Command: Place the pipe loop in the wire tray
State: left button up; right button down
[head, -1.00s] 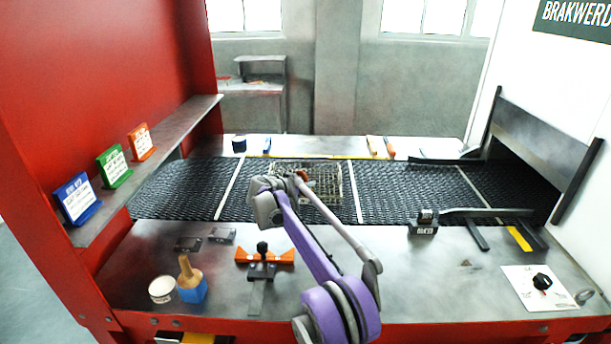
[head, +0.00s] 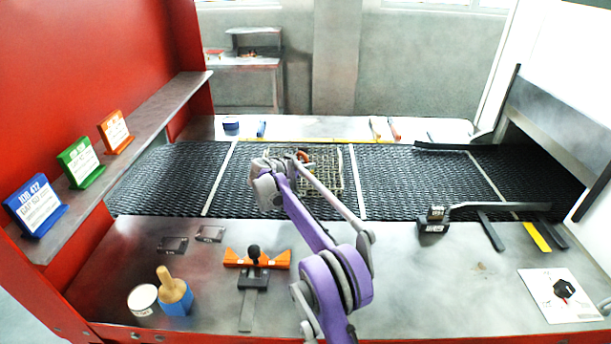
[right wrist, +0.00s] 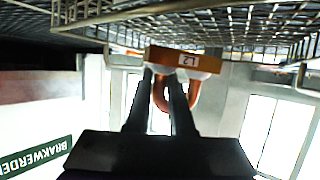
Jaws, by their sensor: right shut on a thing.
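The wire tray (head: 335,180) is a square mesh basket on the black belt, partly hidden behind my right arm in the head view. Its wires (right wrist: 240,32) cross the top of the right wrist view, which is upside down. My right gripper (right wrist: 165,80) is shut on the pipe loop (right wrist: 194,92), a copper-coloured bend with an orange-brown piece marked L2. The loop is at the tray; I cannot tell whether it touches the wires. In the head view only a small orange bit of the loop (head: 303,156) shows. My left gripper is not in view.
The mesh belt (head: 410,185) is clear on both sides of the tray. On the front metal ledge are an orange clamp fixture (head: 257,260), a brush in a blue block (head: 174,292), a white cup (head: 142,299) and a black block with a bar (head: 434,220).

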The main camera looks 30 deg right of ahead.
aim_at(306, 175)
jog(key=shift+f, duration=2.05)
jog(key=shift+w, duration=0.1)
jog(key=c, duration=0.8)
grip_release()
jog(key=shift+o, duration=0.2)
jog(key=b+v, duration=0.1)
jog(key=v, duration=1.1)
